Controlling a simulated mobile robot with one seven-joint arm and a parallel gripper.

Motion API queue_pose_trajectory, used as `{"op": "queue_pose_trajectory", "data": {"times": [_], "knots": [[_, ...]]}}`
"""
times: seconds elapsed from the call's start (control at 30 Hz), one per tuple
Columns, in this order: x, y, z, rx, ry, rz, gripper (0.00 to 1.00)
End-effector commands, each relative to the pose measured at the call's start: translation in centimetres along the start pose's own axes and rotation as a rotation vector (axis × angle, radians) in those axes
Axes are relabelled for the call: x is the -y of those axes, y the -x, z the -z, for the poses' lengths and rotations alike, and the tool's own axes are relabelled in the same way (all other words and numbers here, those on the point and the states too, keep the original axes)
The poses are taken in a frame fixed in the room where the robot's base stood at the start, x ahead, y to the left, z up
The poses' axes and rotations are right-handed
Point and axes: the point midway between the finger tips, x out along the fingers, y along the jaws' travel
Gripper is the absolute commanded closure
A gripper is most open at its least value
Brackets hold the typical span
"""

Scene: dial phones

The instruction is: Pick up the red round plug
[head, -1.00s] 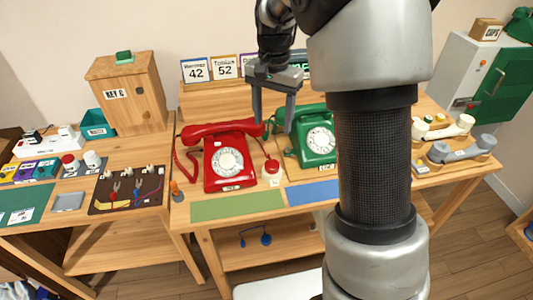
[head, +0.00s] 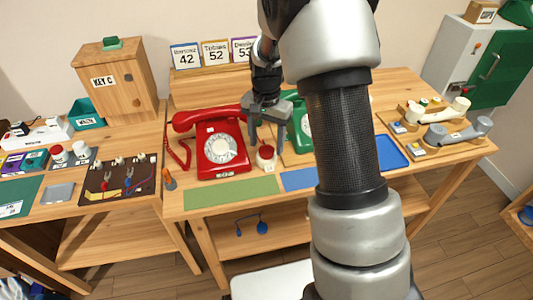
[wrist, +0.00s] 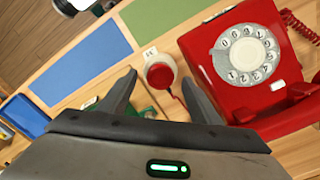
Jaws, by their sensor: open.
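The red round plug (head: 266,152) sits on a small white base on the table, just right of the red dial phone (head: 221,147). In the wrist view, the fingers of my gripper (wrist: 158,79) flank the plug with space on both sides. I cannot tell how far above it they are. The green dial phone (head: 302,125) is partly hidden behind my arm.
The red phone stands close beside the fingers. A green mat (head: 232,192) and a blue mat (head: 298,179) lie along the front edge. A blue tray (head: 391,153) and grey handset (head: 457,132) are to the right. A wooden cabinet (head: 120,85) stands at the back left.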

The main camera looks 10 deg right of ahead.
Motion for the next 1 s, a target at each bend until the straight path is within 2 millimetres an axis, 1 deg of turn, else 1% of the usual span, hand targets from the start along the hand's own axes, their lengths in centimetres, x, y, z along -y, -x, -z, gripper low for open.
{"op": "queue_pose_trajectory", "data": {"times": [0.03,0.1,0.33,0.37,0.5,0.6,0.87,0.97,1.0], "knots": [[0.0,-1.1,0.0,0.002,0.000,-0.001,0.42],[0.0,-1.9,-0.1,0.002,0.000,-0.001,0.42],[0.0,-2.1,0.0,-0.001,0.001,0.001,0.42],[0.0,-2.1,0.0,-0.001,0.001,0.001,0.44],[0.0,-2.1,0.0,0.000,0.001,0.001,0.68],[0.0,-2.1,0.0,0.000,0.001,0.001,0.82],[0.1,-1.9,0.0,-0.001,0.001,0.002,0.83],[0.1,-0.9,0.0,-0.002,0.001,0.002,0.83],[0.1,-0.3,0.1,-0.004,0.001,0.004,0.83]]}}
